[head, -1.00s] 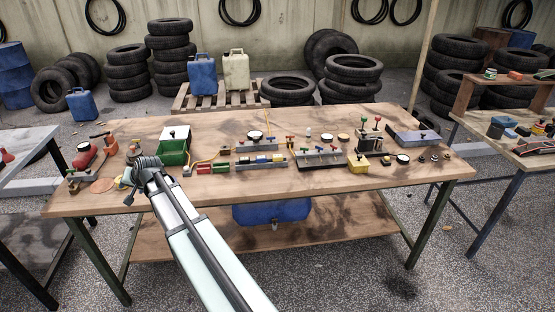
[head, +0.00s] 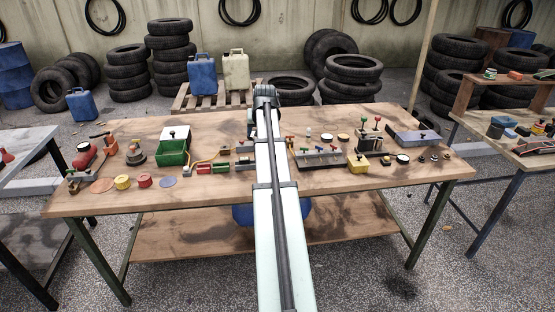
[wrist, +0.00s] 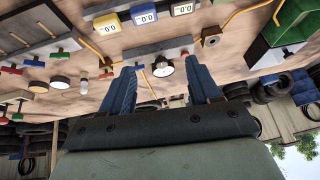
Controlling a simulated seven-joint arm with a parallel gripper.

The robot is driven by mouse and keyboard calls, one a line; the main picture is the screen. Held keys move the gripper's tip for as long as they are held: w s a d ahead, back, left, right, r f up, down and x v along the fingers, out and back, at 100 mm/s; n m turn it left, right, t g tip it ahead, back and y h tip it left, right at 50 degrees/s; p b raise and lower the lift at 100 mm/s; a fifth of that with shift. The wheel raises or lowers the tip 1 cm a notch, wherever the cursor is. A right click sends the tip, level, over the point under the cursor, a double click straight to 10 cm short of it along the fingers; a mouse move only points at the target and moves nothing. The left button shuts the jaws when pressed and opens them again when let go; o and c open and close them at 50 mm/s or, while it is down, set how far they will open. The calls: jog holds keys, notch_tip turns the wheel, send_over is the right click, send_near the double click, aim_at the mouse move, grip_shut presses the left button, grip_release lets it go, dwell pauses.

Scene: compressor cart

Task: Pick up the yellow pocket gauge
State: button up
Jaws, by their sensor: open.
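Small box-like gauges with digital displays stand in a row at the top of the wrist view. One looks yellow (wrist: 182,9) and the one beside it looks blue (wrist: 143,14). In the head view my arm hides most of this row. My gripper (wrist: 163,84) is open and empty, its two blue fingers spread apart. In the head view my gripper (head: 264,92) is raised near the bench's back edge. A round dial (wrist: 163,66) shows between the fingertips in the wrist view, apart from them.
The wooden bench (head: 215,205) holds a green bin (head: 173,152) left of my arm. A yellow block with a black knob (head: 358,164) and a grey box (head: 416,138) stand to the right. Tyres and a pallet (head: 190,98) stand behind.

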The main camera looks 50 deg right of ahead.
jog(key=s+d+f+g, duration=0.1)
jog(key=s+d, duration=0.3)
jog(key=s, duration=0.2)
jog(key=shift+g, duration=0.3)
jog(key=shift+s+x, duration=0.2)
jog(key=shift+x, duration=3.3)
jog(key=shift+s+x, duration=0.2)
jog(key=shift+x, duration=3.3)
jog(key=c, duration=0.8)
